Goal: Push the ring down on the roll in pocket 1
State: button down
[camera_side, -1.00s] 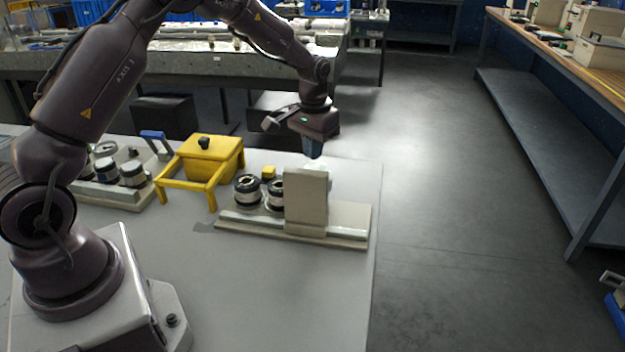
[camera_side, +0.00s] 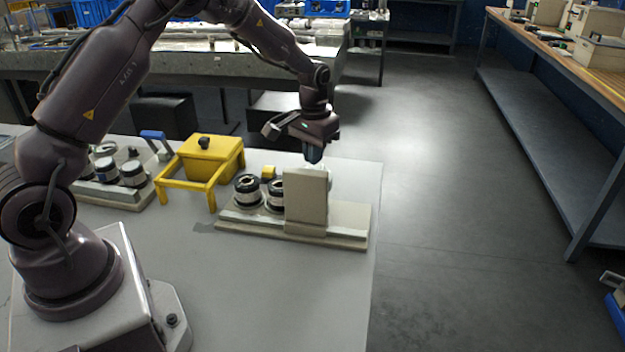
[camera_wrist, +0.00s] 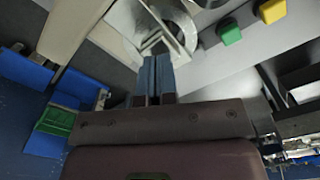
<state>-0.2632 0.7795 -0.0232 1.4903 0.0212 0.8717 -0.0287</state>
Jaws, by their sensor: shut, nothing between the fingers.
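In the side view, my gripper (camera_side: 314,156) points down with its fingers shut and empty, just above and behind the upright beige panel (camera_side: 306,196) of the wrapper base (camera_side: 345,222). Two rolls with black rings, a left one (camera_side: 247,190) and a right one (camera_side: 275,194), stand left of the panel, the right one partly hidden by it. A pale round part shows behind the panel's top; the panel hides most of it. In the wrist view, the shut fingers (camera_wrist: 155,65) reach toward a pale round part (camera_wrist: 150,22) in a metal frame. I cannot tell which pocket is number 1.
A yellow bin (camera_side: 212,157) on a yellow frame stands left of the wrapper. Another rack with several rolls (camera_side: 132,174) is farther left. A yellow block (camera_side: 268,172) sits behind the rolls. Green (camera_wrist: 229,33) and yellow (camera_wrist: 271,10) buttons show in the wrist view. The front table is clear.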

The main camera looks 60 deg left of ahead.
jog(key=shift+f, duration=1.95)
jog(key=shift+r, duration=4.35)
